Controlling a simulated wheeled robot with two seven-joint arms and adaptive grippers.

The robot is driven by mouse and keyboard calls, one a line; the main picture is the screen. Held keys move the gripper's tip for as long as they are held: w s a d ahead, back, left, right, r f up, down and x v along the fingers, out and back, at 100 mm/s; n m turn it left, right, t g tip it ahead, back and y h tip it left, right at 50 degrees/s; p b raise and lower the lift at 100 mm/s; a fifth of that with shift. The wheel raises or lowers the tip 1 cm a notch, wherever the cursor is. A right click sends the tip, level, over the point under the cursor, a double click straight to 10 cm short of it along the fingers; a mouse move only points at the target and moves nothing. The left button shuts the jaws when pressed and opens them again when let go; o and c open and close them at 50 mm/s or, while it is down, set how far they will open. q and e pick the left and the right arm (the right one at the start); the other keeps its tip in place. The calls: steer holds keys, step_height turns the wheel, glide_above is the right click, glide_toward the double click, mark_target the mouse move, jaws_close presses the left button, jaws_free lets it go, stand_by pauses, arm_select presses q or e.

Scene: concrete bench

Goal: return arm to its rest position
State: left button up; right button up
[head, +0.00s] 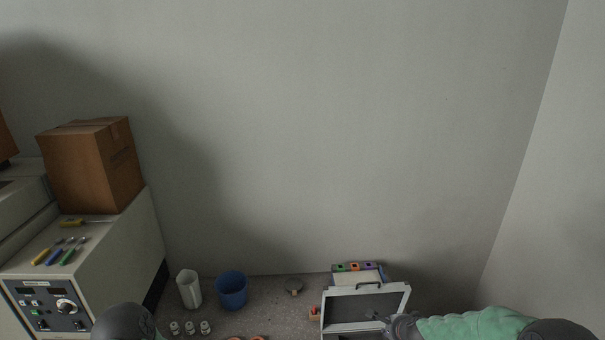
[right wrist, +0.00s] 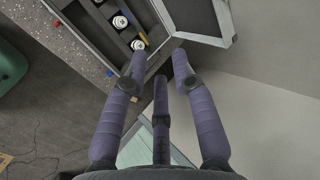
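My right arm (head: 470,326) comes in from the lower right of the head view. My right gripper (head: 397,326) is at the bottom edge there, in front of the right part of an open case's raised lid (head: 360,307). In the right wrist view, the purple-grey fingers of my right gripper (right wrist: 160,62) are spread apart with nothing held between them. The case (right wrist: 92,38) lies beyond the fingertips, with round white items (right wrist: 121,21) in it. Whether a finger touches the case is unclear. My left gripper is not seen; only a dark rounded part of my left arm shows at the bottom.
A blue bucket (head: 232,291), a white container (head: 188,289) and several small white cylinders stand on the bench, left of the case. A box with coloured tabs (head: 357,272) is behind the lid. An instrument cabinet (head: 110,250) carries a cardboard box (head: 90,168) and tools. Space above the bench is clear.

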steer(key=s+a+f+n+g+b, duration=0.1)
steer(key=s+a+f+n+b, duration=0.2)
steer(key=f, duration=0.5)
steer(key=s+a+f+n+g+y+b, duration=0.15)
steer(key=s+f+b, duration=0.25)
steer(key=f, duration=0.4)
steer(key=s+a+f+n+g+b, duration=0.1)
steer(key=s+a+f+n+b, duration=0.2)
steer(key=f, duration=0.5)
arm_select(q)
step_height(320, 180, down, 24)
steer(key=b, duration=1.3)
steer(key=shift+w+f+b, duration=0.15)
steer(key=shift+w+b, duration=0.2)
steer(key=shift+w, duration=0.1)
arm_select(e)
steer(key=s+a+f+n+g+y, duration=0.1)
steer(key=s+a+f+n+g, duration=0.1)
steer(key=s+f, duration=0.8)
steer(key=s+a+f+n+g+y, duration=0.1)
steer(key=s+a+f+n+g, duration=0.1)
steer(key=s+a+f+n, duration=0.3)
steer(key=s+a+f, duration=0.2)
steer(key=s+f, duration=0.2)
steer(key=s, duration=0.2)
steer(key=shift+a+f, duration=0.15)
steer(key=shift+f, duration=0.2)
